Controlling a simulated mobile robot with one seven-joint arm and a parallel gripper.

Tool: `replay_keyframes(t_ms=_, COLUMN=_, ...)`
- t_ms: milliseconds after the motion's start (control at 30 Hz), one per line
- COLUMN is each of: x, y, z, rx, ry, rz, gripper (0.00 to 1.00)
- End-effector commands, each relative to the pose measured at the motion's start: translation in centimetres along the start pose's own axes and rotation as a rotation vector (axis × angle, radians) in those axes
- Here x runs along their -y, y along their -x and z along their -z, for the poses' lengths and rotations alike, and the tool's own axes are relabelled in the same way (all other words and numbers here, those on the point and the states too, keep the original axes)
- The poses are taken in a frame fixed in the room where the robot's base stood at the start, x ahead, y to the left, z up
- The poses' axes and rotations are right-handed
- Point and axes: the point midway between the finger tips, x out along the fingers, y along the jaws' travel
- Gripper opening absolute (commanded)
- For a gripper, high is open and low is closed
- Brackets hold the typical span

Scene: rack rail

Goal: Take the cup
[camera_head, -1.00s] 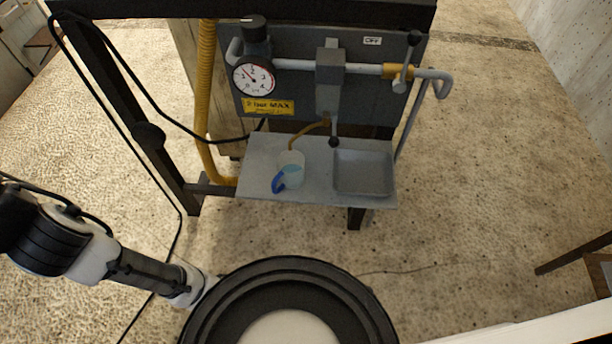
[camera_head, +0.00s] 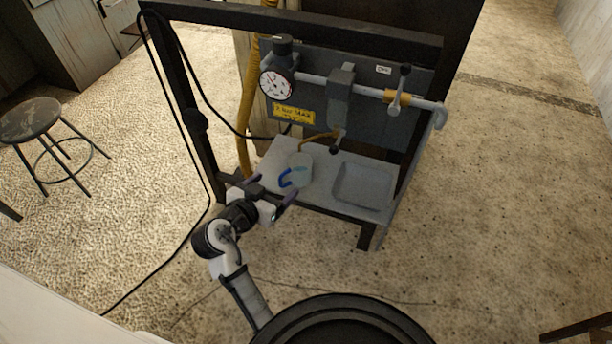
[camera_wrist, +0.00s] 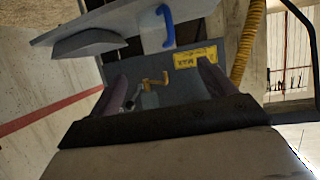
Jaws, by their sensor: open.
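The cup (camera_head: 301,172) is pale and translucent with a blue handle. It stands on the left part of the grey shelf (camera_head: 324,186), its handle facing front left. My gripper (camera_head: 269,187) is in front of the shelf at the left, open and empty, its fingers pointing towards the cup without touching it. There the cup lies outside the space between the open fingers (camera_wrist: 163,75).
A shallow grey tray (camera_head: 363,187) is on the shelf right of the cup. Behind are a panel with a gauge (camera_head: 276,84), a pipe with a lever (camera_head: 398,97) and a brown spout (camera_head: 318,137). A yellow hose (camera_head: 247,115) and the black frame post (camera_head: 186,100) stand left.

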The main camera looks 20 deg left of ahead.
Motion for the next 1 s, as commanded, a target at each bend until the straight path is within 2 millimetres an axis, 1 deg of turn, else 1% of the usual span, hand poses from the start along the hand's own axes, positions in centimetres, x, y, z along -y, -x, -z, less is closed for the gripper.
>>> replay_keyframes(t_ms=200, x=0.0, y=-4.3, z=0.2, rx=0.0, ry=0.0, rz=-0.001, gripper=0.83)
replay_keyframes(t_ms=300, x=0.0, y=-6.0, z=0.2, rx=0.0, ry=0.0, rz=0.0, gripper=0.83)
replay_keyframes(t_ms=400, x=0.0, y=-7.1, z=0.1, rx=0.001, ry=0.0, rz=0.002, gripper=0.83)
replay_keyframes(t_ms=567, x=-0.1, y=-8.1, z=0.2, rx=0.0, ry=0.0, rz=0.002, gripper=0.83)
replay_keyframes(t_ms=667, x=-0.3, y=-9.3, z=0.3, rx=0.001, ry=0.0, rz=0.001, gripper=0.83)
replay_keyframes(t_ms=800, x=-0.4, y=-11.5, z=0.2, rx=0.001, ry=0.0, rz=0.002, gripper=0.83)
replay_keyframes(t_ms=900, x=-0.4, y=-12.5, z=0.1, rx=0.0, ry=-0.001, rz=0.003, gripper=0.83)
replay_keyframes(t_ms=1000, x=-0.4, y=-12.9, z=0.1, rx=-0.001, ry=-0.002, rz=0.005, gripper=0.83)
